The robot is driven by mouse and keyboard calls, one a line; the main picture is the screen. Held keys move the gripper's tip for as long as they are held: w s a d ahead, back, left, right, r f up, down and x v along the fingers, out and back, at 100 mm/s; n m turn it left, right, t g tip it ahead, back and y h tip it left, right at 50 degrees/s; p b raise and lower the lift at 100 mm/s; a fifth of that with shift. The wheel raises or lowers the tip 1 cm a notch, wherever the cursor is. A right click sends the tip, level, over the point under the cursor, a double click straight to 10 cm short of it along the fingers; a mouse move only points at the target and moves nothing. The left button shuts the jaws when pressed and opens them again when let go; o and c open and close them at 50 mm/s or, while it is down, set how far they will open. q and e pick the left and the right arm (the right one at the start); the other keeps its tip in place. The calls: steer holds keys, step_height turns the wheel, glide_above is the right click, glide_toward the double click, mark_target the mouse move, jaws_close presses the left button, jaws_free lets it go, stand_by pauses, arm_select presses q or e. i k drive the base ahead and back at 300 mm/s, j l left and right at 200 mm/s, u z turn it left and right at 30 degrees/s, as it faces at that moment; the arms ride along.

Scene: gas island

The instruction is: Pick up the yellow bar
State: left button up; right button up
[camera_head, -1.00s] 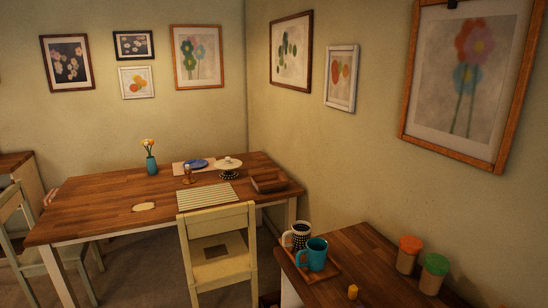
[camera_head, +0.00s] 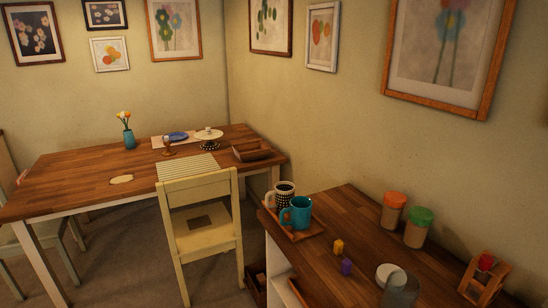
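A small yellow block (camera_head: 338,247), which fits the yellow bar, stands on the brown wooden counter (camera_head: 345,205) at the lower right. A small purple block (camera_head: 346,267) is just in front of it and to its right. Neither of my grippers shows in the head view. Nothing is seen touching the yellow block.
Left of the block, a teal mug (camera_head: 297,213) and a dotted mug (camera_head: 281,195) sit on a wooden tray. Jars with orange (camera_head: 393,209) and green (camera_head: 418,228) lids stand behind right. A clear glass (camera_head: 400,289) and wooden holder (camera_head: 484,279) are nearer. A chair (camera_head: 200,225) stands left.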

mark_target(338, 245)
steer(key=i+z, duration=0.1)
steer(key=z, duration=0.35)
steer(key=j+z, duration=0.1)
steer(key=z, duration=0.35)
steer(key=i+j+z, duration=0.1)
steer(key=z, duration=0.35)
steer(key=j+z, duration=0.1)
steer(key=z, duration=0.35)
steer(key=i+j+z, duration=0.15)
steer(key=j+z, duration=0.25)
steer(key=j, duration=0.4)
steer(key=j+z, duration=0.4)
steer(key=j, duration=0.4)
steer(key=j+z, duration=0.35)
steer(key=j, duration=0.5)
